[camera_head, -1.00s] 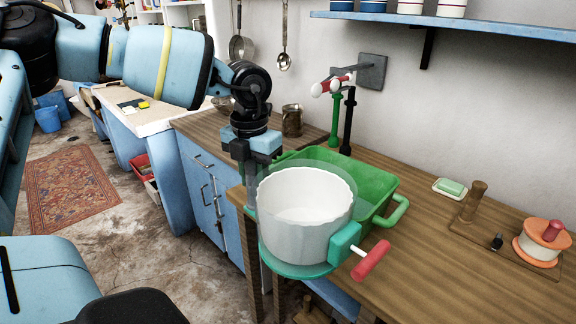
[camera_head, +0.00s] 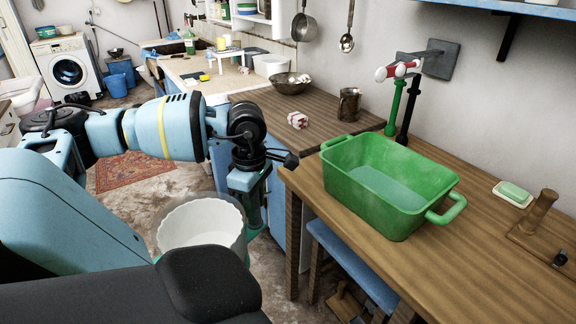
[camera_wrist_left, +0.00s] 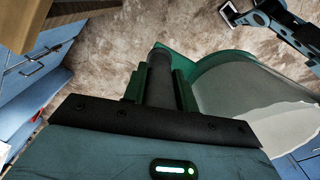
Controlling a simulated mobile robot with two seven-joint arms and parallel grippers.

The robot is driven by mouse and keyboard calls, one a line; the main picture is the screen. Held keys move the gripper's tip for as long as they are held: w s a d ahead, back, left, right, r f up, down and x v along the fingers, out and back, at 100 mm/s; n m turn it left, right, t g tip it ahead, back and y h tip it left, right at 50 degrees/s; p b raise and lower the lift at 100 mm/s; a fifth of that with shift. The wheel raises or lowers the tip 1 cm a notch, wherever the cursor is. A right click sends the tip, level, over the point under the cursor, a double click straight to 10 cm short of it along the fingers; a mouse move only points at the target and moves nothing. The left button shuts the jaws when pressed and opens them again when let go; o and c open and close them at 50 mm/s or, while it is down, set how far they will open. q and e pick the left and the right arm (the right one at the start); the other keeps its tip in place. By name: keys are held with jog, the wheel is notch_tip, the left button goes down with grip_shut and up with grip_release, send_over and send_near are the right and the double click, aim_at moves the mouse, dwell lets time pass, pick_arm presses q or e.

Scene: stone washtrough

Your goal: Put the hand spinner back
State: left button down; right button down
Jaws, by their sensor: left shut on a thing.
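The hand spinner (camera_head: 201,224) is a white ribbed basket in a clear bowl. It is held left of the counter edge, over the floor and low in the head view. It looks roughly upright. My own dark body part covers its front, and its red crank is hidden. My left gripper (camera_head: 252,212) is shut on the spinner at its right side. In the left wrist view my left gripper (camera_wrist_left: 160,85) has its fingers around a dark upright post, with the spinner's clear wall and white basket (camera_wrist_left: 262,125) to the right. I do not see my right gripper.
The wooden counter (camera_head: 470,265) carries a green basin (camera_head: 385,185), a green soap on a dish (camera_head: 513,193) and a wooden post holder (camera_head: 536,215). A metal bowl (camera_head: 288,84) and mug (camera_head: 349,104) stand farther back. A blue stool (camera_head: 355,262) is under the counter. The counter front is clear.

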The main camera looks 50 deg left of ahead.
pick_arm(q)
jog(key=w+d+m, duration=0.3)
jog(key=d+m, duration=0.9)
jog(key=d, duration=0.1)
jog(key=w+d+r+m, duration=0.1)
jog(key=w+d+m, duration=0.3)
jog(key=d+m, duration=0.8)
jog(key=shift+d+r, duration=0.3)
jog(key=shift+d, duration=0.15)
